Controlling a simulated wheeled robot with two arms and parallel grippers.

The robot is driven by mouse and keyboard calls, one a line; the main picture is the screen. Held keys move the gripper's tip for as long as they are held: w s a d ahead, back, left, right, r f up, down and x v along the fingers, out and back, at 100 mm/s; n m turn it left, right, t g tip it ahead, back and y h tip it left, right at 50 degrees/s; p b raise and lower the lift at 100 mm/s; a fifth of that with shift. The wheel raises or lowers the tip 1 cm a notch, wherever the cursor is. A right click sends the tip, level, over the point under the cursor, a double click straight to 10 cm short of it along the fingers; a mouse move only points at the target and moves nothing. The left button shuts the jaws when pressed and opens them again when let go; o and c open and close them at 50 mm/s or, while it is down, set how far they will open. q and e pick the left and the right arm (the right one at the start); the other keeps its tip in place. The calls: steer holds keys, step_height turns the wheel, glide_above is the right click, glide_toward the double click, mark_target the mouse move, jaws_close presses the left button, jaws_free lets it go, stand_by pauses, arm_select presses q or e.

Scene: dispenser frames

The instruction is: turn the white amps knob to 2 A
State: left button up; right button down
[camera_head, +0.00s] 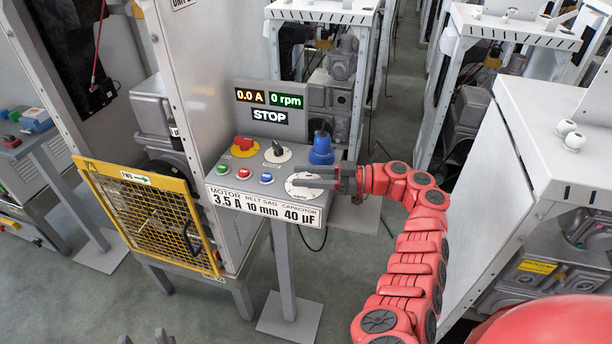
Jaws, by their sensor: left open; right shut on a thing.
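The white amps dial (303,191) lies at the right front of the grey control panel (228,178). My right gripper (312,182) comes in from the right and is shut on the amps knob at this dial. Its dark fingers hide most of the knob, so I cannot read its setting. The display (269,107) on the panel reads 0.0 A, 0 rpm and STOP. The label (262,205) on the panel front reads motor 3.5 A, belt sag 10 mm, capacitor 40 µF. My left gripper (145,338) shows only its tips at the bottom edge, open and apart from the panel.
A red switch on a yellow disc (243,147), a black knob on a white disc (277,153), a blue plug (321,149) and several small buttons share the panel. A yellow mesh guard (150,207) stands to the left. A white cabinet (530,150) stands at right.

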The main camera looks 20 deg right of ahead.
steer(key=shift+s+a+f, duration=0.1)
steer(key=shift+a+f, duration=0.05)
steer(key=shift+f, duration=0.15)
steer(key=c, duration=0.7)
jaws_free()
steer(key=shift+o, duration=1.4)
steer(key=shift+a+r, duration=0.1)
steer(key=shift+d, duration=0.2)
steer(key=b+v, duration=0.3)
steer(key=v, duration=0.8)
steer(key=shift+d, duration=0.35)
